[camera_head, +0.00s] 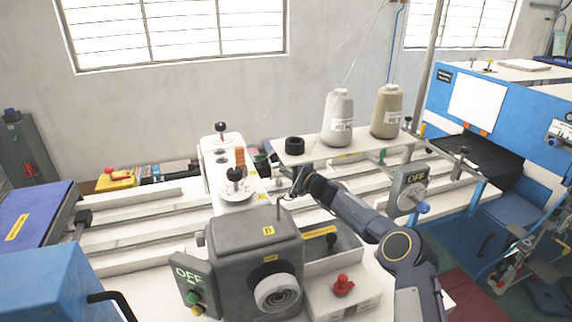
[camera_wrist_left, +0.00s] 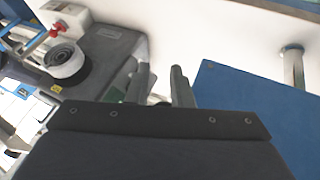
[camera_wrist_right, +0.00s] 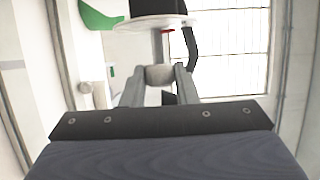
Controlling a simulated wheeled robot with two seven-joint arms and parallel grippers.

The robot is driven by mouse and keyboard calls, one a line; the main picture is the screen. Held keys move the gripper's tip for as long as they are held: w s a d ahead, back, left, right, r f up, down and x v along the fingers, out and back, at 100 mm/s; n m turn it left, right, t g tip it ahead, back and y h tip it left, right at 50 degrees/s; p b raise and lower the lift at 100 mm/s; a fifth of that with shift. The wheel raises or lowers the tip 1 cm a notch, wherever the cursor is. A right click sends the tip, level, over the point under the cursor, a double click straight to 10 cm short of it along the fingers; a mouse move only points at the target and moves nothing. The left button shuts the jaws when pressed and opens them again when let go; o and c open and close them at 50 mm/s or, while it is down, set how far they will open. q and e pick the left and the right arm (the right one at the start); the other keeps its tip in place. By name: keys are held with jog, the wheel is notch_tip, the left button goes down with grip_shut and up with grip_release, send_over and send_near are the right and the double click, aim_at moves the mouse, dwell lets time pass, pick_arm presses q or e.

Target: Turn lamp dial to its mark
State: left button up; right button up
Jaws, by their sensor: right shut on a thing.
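My right gripper (camera_head: 296,177) reaches in beside the white machine deck, in front of the cone shelf. In the right wrist view its fingers (camera_wrist_right: 159,80) close on a small pale grey rounded knob (camera_wrist_right: 159,74). A white disc with a black part (camera_wrist_right: 158,10) sits just beyond it. I cannot tell if this knob is the lamp dial, and no mark shows on it. My left gripper (camera_wrist_left: 160,82) shows in the left wrist view, its fingers apart and empty, near the grey machine box (camera_wrist_left: 110,45). The head view does not show it.
A grey machine box (camera_head: 250,232) with a ribbed dial (camera_head: 278,293) and an OFF panel (camera_head: 188,275) stands in front. Another OFF box (camera_head: 411,187) with a blue knob is at right.

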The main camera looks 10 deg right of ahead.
jog(key=shift+r+g+h+p, duration=0.4)
jog(key=shift+g+p, duration=0.3)
jog(key=shift+p, duration=0.4)
jog(key=shift+f+m+g+p, duration=0.1)
jog(key=shift+m+g+p, duration=0.2)
jog(key=shift+m+g, duration=0.1)
pick_arm(q)
jog(key=shift+r, duration=2.1)
pick_arm(e)
jog(key=shift+g+h, duration=0.5)
jog(key=shift+g, duration=0.2)
jog(key=shift+f+m, duration=0.1)
jog(key=shift+m, duration=0.2)
jog(key=o, duration=1)
jog(key=shift+d, duration=0.1)
